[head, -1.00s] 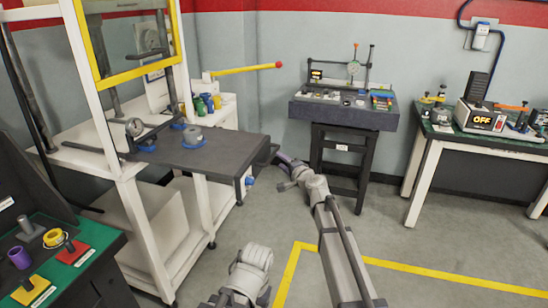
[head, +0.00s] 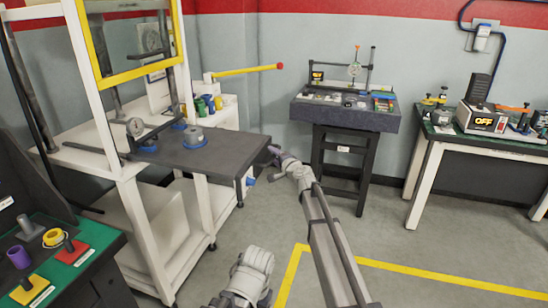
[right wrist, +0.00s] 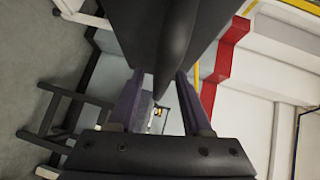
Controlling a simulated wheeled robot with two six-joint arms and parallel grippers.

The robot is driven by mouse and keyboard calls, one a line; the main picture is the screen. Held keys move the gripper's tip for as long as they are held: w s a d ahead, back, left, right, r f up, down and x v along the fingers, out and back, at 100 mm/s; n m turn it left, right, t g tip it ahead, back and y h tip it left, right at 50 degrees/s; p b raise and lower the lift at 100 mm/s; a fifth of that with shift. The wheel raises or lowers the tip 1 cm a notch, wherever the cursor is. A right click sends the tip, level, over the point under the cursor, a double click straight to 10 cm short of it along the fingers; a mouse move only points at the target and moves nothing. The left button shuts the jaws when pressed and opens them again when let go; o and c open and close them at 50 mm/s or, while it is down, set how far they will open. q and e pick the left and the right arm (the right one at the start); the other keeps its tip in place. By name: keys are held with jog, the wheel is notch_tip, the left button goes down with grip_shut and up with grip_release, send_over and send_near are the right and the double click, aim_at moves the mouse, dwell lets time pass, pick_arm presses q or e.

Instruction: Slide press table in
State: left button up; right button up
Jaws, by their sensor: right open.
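The press table (head: 228,149) is a dark grey plate that sticks out to the right from the white press frame (head: 128,190) in the head view. A grey metal piece on a blue ring (head: 193,142) sits on it. My right gripper (head: 272,152) is at the table's right end, partly hidden by its own wrist. In the right wrist view the right gripper (right wrist: 160,76) is open, its purple fingers on either side of a dark rounded bar (right wrist: 176,50) at the table's edge. I cannot tell whether they touch it.
A dark stand with a gauge (head: 345,112) is behind my right arm. A green-topped bench (head: 440,135) stands at the right. A green-topped table (head: 70,265) with coloured parts is at the lower left. The floor between is clear, with a yellow line.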

grip_shut()
dwell(1.4)
